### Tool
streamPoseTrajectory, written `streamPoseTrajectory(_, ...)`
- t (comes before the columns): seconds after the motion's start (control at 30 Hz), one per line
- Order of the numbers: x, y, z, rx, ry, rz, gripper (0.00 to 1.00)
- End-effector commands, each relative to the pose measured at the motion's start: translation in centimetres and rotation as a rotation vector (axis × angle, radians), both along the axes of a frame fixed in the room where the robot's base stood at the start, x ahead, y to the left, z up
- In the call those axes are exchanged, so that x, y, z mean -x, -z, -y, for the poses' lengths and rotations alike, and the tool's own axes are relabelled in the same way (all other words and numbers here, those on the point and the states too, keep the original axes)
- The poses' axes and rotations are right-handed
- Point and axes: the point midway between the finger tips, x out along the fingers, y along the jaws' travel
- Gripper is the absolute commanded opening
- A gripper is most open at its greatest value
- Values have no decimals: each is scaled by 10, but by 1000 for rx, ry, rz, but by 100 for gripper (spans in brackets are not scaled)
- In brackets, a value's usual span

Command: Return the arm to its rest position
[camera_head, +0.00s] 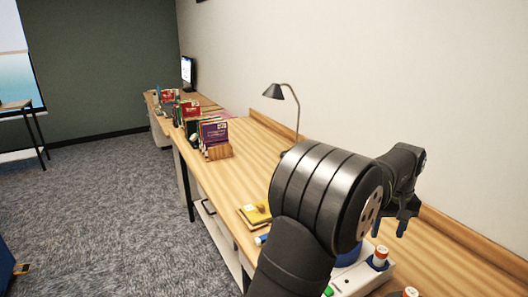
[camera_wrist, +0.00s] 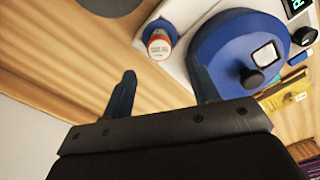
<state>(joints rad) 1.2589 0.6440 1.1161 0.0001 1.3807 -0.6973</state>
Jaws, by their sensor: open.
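My gripper (camera_head: 391,222) is at the right in the head view, raised above the wooden bench (camera_head: 247,165) near the back wall. In the wrist view my gripper (camera_wrist: 163,90) shows two dark blue fingers spread apart with nothing between them. Beyond the fingers lies a white machine (camera_wrist: 190,12) with a round blue disc (camera_wrist: 225,50) and a vial with a red-orange band (camera_wrist: 159,44) standing in a blue holder. In the head view the machine (camera_head: 372,275) is partly hidden behind my arm, and the vial (camera_head: 379,256) shows below the gripper.
A second white-capped vial (camera_head: 410,292) stands at the bottom edge. A yellow item (camera_head: 256,213) lies on the bench left of my arm. A desk lamp (camera_head: 288,101) stands by the wall, with books (camera_head: 213,133) farther back. The bench between books and lamp is clear.

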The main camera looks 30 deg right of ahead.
Motion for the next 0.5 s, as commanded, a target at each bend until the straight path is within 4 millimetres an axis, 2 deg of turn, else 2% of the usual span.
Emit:
streamPoseTrajectory(0.1,0,25,-1,-5,0,-2,54)
streamPoseTrajectory(0.3,0,62,-1,-4,0,-1,54)
streamPoseTrajectory(0.5,0,87,0,-3,0,-1,54)
